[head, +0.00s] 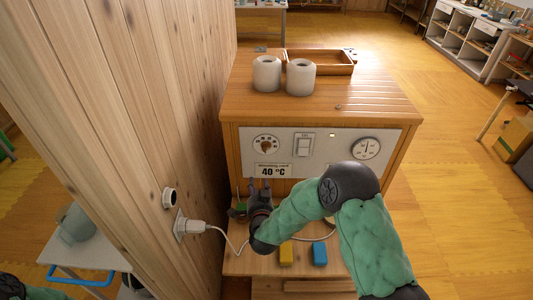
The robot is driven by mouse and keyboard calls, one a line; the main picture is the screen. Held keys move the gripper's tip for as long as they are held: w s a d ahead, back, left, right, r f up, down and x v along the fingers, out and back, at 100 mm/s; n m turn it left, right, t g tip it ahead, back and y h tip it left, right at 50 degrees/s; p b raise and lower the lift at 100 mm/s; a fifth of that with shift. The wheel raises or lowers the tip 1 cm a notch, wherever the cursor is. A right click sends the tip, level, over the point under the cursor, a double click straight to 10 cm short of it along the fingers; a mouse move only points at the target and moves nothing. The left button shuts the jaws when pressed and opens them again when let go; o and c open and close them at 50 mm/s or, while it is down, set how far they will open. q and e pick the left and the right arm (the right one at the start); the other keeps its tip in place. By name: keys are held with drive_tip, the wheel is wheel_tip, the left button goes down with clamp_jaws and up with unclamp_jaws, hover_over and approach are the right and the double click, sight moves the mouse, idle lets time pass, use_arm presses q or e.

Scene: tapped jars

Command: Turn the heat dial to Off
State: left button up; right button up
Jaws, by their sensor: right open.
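The heat dial (265,144) is a round knob with a pale scale ring, at the left of the white front panel (343,160) on a wooden cabinet. The setting it points to is too small to read. My right gripper (259,183) is open and empty, fingers pointing up at the panel. It is just below the card reading 40 °C (273,171), under the dial and apart from it. My left gripper is not in view.
A rocker switch (304,144), a lit lamp (332,135) and a gauge (366,148) share the panel. Two white jars (301,78) and a wooden tray (320,62) stand on top. Yellow (286,254) and blue (320,254) blocks lie below. A wooden wall (150,110) borders the left.

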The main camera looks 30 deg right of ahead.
sight(266, 147)
drive_tip(key=d+r+m+h, duration=0.2)
drive_tip(key=d+r+h, duration=0.1)
drive_tip(key=r, duration=0.2)
drive_tip(key=shift+t, duration=0.4)
drive_tip(key=b+x, duration=0.1)
drive_tip(key=x, duration=0.9)
drive_tip(key=shift+w+d+r, duration=0.1)
drive_tip(key=shift+d+r, duration=0.05)
clamp_jaws()
